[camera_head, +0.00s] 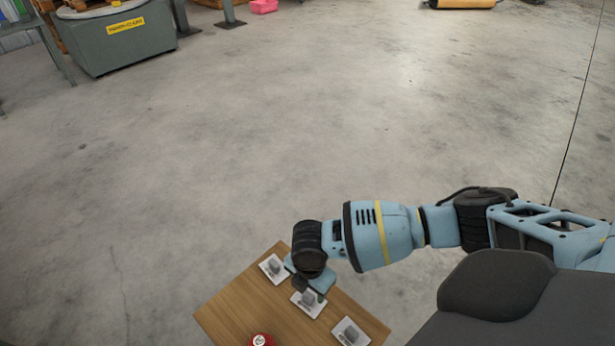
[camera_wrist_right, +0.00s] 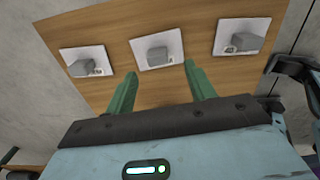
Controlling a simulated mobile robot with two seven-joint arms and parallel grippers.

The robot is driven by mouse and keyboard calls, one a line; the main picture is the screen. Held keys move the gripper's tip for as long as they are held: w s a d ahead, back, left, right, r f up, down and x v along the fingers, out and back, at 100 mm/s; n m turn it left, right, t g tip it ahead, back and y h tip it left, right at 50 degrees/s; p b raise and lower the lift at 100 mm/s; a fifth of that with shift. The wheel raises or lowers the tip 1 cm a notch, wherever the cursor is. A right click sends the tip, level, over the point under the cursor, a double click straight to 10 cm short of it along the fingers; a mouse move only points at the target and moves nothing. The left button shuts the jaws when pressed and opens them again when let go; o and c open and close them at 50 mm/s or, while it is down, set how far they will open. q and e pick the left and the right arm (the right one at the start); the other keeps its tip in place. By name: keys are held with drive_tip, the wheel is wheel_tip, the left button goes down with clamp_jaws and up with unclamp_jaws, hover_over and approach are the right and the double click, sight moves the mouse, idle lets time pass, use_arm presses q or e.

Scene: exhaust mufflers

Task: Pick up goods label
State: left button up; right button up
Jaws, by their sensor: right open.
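Three white goods labels, each with a grey muffler-like shape on it, lie in a row on a small wooden table. In the head view they are the upper-left label (camera_head: 273,268), the middle label (camera_head: 308,303) and the lower-right label (camera_head: 350,333). The right wrist view shows them as left (camera_wrist_right: 86,61), middle (camera_wrist_right: 157,49) and right (camera_wrist_right: 241,37). My right gripper (camera_wrist_right: 159,73) is open and empty, its green fingers pointing towards the middle label. In the head view the right gripper (camera_head: 306,284) hangs over the table and partly covers the labels. My left gripper is out of view.
The wooden table (camera_head: 238,303) has a red round object (camera_head: 262,340) at its near edge. Open concrete floor surrounds it. A grey bin with a yellow sign (camera_head: 125,38) and a pink box (camera_head: 263,6) stand far back.

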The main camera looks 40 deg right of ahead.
sight(309, 295)
drive_tip(key=shift+w+f+b, duration=0.15)
drive_tip(key=shift+f+b, duration=1.55)
drive_tip(key=shift+f, duration=1.3)
drive_tip(key=c, duration=1)
wheel_tip(309, 295, up, 10)
drive_tip(key=p, duration=0.5)
drive_tip(key=shift+r, duration=0.1)
drive_tip(key=shift+c, duration=0.2)
